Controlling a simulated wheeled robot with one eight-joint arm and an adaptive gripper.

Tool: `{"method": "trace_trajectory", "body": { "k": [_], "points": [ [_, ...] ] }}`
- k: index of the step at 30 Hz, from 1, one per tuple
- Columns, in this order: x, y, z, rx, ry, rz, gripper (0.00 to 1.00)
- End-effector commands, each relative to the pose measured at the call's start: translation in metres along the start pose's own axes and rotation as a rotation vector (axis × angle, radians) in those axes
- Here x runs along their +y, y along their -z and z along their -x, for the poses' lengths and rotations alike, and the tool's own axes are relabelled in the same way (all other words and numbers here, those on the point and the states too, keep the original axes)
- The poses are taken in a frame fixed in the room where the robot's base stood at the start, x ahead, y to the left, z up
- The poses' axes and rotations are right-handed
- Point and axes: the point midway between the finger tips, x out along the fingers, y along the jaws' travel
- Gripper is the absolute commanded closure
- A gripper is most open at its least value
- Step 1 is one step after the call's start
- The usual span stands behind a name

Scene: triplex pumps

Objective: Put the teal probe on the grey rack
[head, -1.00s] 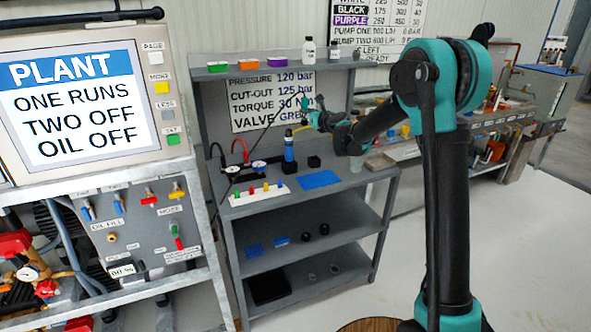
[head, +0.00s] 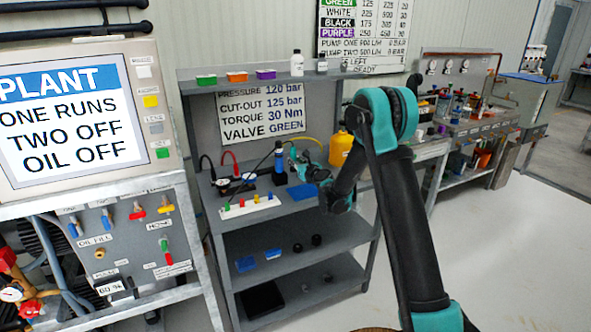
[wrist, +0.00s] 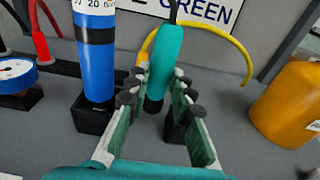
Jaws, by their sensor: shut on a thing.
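The teal probe (wrist: 166,58), with a black lower end and a dark cable at its top, stands roughly upright between the fingers of my gripper (wrist: 160,84) in the wrist view. My gripper is shut on it. In the head view my gripper (head: 298,166) is just above the worktop, right of a blue cylinder (head: 280,166). A grey shelf unit (head: 345,232) carries this worktop; no other grey rack stands out. A small black block (wrist: 176,132) is partly hidden behind the right finger. I cannot tell whether the probe touches anything below.
The blue cylinder (wrist: 96,55) in a black base is close left of my gripper. A yellow container (wrist: 290,104) is to the right, and a yellow hose (wrist: 228,36) curves behind. A gauge (wrist: 16,74) lies left. A white strip with coloured pegs (head: 248,206) and blue mat (head: 305,191) are in front.

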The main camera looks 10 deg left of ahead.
Motion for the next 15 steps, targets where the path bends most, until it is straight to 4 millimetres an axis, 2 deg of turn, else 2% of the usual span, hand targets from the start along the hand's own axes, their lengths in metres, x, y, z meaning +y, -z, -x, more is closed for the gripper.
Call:
{"method": "trace_trajectory", "body": {
  "k": [7, 15],
  "points": [
    [0.0, 0.031, -0.004, 0.0, 0.0, 0.0, 1.0],
    [0.0, 0.033, -0.004, 0.0, 0.0, 0.0, 1.0]
  ]
}}
